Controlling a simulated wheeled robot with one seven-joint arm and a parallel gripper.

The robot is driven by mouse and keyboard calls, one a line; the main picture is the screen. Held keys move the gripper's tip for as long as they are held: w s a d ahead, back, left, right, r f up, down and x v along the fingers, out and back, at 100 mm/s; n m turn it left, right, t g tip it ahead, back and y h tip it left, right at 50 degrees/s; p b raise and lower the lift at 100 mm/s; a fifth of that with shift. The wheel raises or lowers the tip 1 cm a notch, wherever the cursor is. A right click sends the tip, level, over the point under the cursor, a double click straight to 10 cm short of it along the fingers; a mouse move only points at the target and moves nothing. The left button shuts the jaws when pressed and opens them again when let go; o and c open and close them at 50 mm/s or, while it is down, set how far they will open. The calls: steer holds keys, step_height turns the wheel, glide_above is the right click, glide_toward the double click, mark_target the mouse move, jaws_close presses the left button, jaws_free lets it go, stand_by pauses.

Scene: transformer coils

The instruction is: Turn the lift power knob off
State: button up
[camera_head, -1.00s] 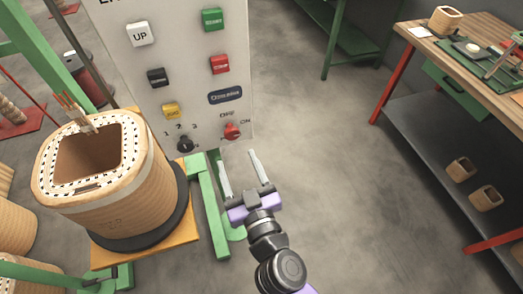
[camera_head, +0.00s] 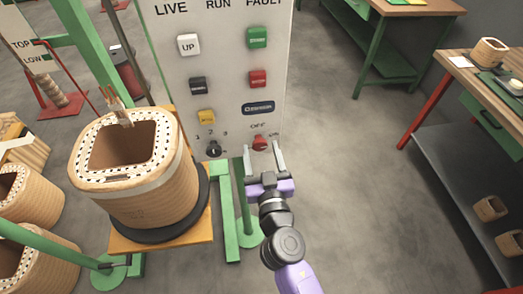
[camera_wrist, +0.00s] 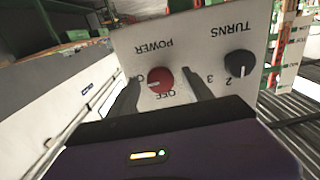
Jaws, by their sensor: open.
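The red power knob (camera_head: 260,143) is at the lower right of the grey control panel (camera_head: 180,60), with the OFF label above it and the ON label at its right, partly hidden by a finger. My gripper (camera_head: 264,149) is open, its two fingers pointing at the panel on either side of the knob. In the wrist view the panel is upside down. The red knob (camera_wrist: 161,80) shows between the two dark fingers, with a pale mark on its left side. I cannot tell whether the fingers touch it.
The black turns knob (camera_head: 214,149) is left of the power knob. Several push buttons are above. A wound coil (camera_head: 150,200) stands on an orange platform to the left. A green post and foot (camera_head: 248,232) are below the panel.

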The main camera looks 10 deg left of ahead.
jaws_close()
stand_by(0.4)
steer(key=n+b, duration=0.1)
steer(key=n, duration=0.3)
steer(key=shift+n, duration=0.4)
steer(key=n, duration=0.4)
steer(key=shift+n, duration=0.3)
steer(key=n, duration=0.4)
steer(key=shift+n+p, duration=0.45)
steer(key=shift+n, duration=1.75)
